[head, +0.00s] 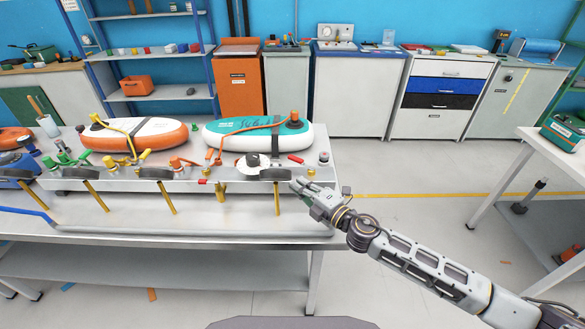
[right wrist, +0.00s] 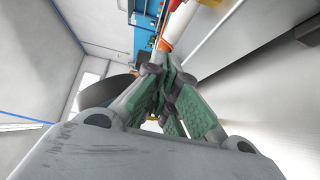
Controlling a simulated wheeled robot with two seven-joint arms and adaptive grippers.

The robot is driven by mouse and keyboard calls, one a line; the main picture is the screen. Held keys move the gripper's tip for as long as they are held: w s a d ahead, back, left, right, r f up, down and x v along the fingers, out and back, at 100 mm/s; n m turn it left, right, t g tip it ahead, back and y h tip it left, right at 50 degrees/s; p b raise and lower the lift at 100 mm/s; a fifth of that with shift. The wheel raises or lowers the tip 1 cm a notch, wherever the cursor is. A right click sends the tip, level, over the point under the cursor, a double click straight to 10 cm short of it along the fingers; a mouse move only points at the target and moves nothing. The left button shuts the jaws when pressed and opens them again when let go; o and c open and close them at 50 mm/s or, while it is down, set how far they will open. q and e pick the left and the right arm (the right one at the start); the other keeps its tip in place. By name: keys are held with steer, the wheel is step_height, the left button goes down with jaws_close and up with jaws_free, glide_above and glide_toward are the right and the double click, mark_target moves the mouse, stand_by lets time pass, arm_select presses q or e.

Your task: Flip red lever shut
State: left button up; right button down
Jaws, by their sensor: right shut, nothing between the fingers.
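A small red lever (head: 295,159) shows near the right end of the bench top, beside a white round part with a black knob. A second small red handle (head: 203,182) shows at the bench's front edge, left of a yellow one. I cannot tell for sure which is the task's lever, nor its exact position. My right gripper (head: 297,187) is in front of the bench's right end, below the first red lever and apart from it. Its green-padded fingers (right wrist: 168,95) are shut and empty in the right wrist view. My left gripper is not in view.
The bench (head: 120,233) carries a teal inflatable board (head: 225,128), an orange-and-white board (head: 165,131), and several coloured valves and hoses. Yellow handles hang along its front edge. Open floor (head: 395,215) lies to the right, before another table (head: 545,146).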

mark_target(301, 162)
steer(key=w+a, duration=0.1)
steer(key=w, duration=0.1)
steer(key=w+a, duration=0.1)
steer(key=w, duration=0.1)
steer(key=w+a, duration=0.1)
steer(key=w, duration=0.2)
steer(key=shift+a, duration=0.15)
steer(key=shift+w+d, duration=0.45)
steer(key=shift+w, duration=0.2)
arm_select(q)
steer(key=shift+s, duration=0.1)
